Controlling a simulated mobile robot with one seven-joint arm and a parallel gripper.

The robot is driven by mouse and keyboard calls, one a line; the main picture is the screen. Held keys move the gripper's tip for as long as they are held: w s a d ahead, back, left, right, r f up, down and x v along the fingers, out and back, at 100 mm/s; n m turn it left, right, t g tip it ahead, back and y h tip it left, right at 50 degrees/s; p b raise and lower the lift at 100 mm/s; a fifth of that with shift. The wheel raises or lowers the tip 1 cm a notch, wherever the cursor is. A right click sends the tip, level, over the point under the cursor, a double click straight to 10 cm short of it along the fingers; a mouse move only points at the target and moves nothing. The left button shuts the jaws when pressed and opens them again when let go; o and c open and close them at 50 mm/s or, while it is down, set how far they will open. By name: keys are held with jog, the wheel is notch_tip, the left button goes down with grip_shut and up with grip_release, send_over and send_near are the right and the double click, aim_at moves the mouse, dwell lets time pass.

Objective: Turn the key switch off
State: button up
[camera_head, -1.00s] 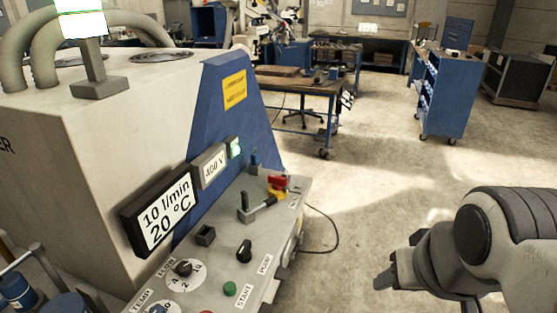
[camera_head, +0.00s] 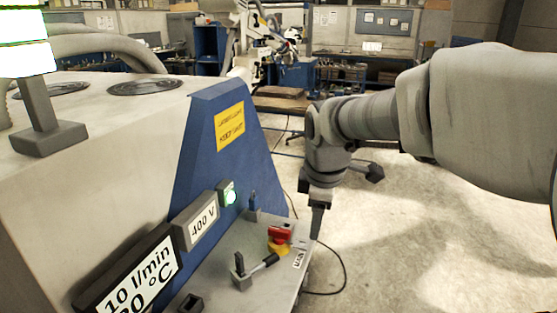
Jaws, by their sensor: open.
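The grey control panel (camera_head: 222,268) slopes along the side of the machine. A small upright blue piece on a grey block (camera_head: 253,207) stands at its far end and may be the key switch; its details are too small to tell. A red knob on a yellow base (camera_head: 279,238) sits in front of it, to the right. A black-handled lever (camera_head: 255,270) lies nearer. My gripper (camera_head: 317,222) points down just right of the red knob, near the panel's right edge. It is open, seen nearly edge-on, and appears empty. It is apart from the blue piece.
A lit green indicator (camera_head: 229,195), a 400 V display (camera_head: 202,222) and a flow display (camera_head: 133,278) line the panel's back. A blue sloped wall (camera_head: 222,140) rises behind. A cable (camera_head: 335,283) lies on the floor at right, where there is free room.

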jog(key=w+a+f+n, duration=0.3)
jog(key=w+n, duration=0.1)
jog(key=w, duration=0.2)
jog(key=n+g+y, duration=0.1)
jog(key=n+g, duration=0.1)
jog(key=n, duration=0.4)
send_near(271, 257)
jog(key=f, duration=0.6)
jog(key=w+f, duration=0.1)
jog(key=f, duration=0.2)
jog(key=shift+a+f+p, duration=0.15)
jog(key=shift+a+p, duration=0.15)
jog(key=shift+a, duration=0.05)
grip_shut()
